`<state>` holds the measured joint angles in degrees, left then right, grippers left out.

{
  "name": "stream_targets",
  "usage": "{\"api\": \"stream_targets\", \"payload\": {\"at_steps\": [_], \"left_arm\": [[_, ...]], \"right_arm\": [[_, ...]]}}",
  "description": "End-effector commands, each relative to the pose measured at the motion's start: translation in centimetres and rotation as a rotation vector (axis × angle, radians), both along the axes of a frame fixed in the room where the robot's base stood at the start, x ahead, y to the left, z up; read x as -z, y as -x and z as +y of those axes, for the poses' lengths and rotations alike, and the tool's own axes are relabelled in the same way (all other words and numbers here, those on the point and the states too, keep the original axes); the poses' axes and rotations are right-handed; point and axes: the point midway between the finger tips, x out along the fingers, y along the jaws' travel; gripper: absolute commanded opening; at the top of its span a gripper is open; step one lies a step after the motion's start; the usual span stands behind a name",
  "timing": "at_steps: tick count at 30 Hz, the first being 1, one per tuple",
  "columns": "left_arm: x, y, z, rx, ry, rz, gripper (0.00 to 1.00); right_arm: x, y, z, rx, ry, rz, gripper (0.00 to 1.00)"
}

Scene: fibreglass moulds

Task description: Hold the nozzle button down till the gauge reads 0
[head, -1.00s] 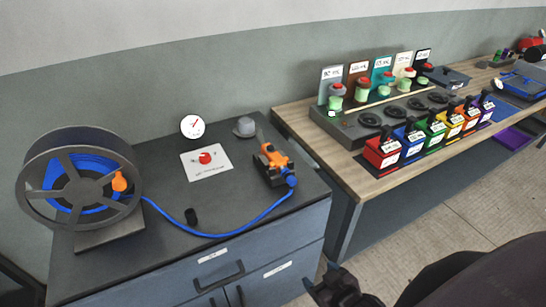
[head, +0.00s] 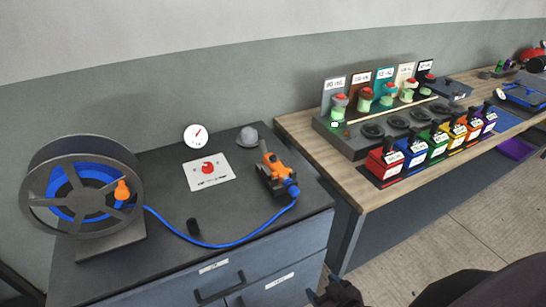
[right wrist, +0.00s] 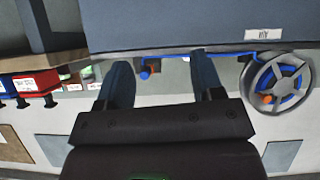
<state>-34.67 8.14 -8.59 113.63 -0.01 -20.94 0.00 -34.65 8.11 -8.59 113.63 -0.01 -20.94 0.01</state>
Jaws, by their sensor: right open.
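The orange nozzle (head: 272,166) lies in a black cradle (head: 266,183) on the dark cabinet top, its blue hose end toward the front. Its button cannot be made out. The round white gauge (head: 197,136) stands at the back; its red needle points up and right, and its numbers are too small to read. My right gripper (head: 336,294) is at the bottom edge, in front of and below the cabinet top, apart from the nozzle. In the right wrist view its open fingers (right wrist: 161,72) have nothing between them. My left gripper is not in view.
A blue hose (head: 215,244) runs from a reel (head: 80,187) to the nozzle. A wooden bench (head: 365,195) with coloured boxes stands right.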

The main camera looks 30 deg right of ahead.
Motion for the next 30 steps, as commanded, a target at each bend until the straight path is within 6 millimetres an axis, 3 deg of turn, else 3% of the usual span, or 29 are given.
{"api": "stream_targets", "payload": {"at_steps": [1, 12, 30], "left_arm": [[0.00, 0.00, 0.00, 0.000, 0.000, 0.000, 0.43], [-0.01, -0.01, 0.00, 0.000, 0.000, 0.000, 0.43], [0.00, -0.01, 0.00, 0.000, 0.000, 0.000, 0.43]], "right_arm": [[-0.01, -0.02, 0.00, 0.000, 0.000, 0.000, 0.54], [-0.01, -0.02, 0.00, 0.000, 0.000, 0.000, 0.00], [-0.02, -0.03, 0.00, -0.001, 0.001, -0.001, 0.00]]}}
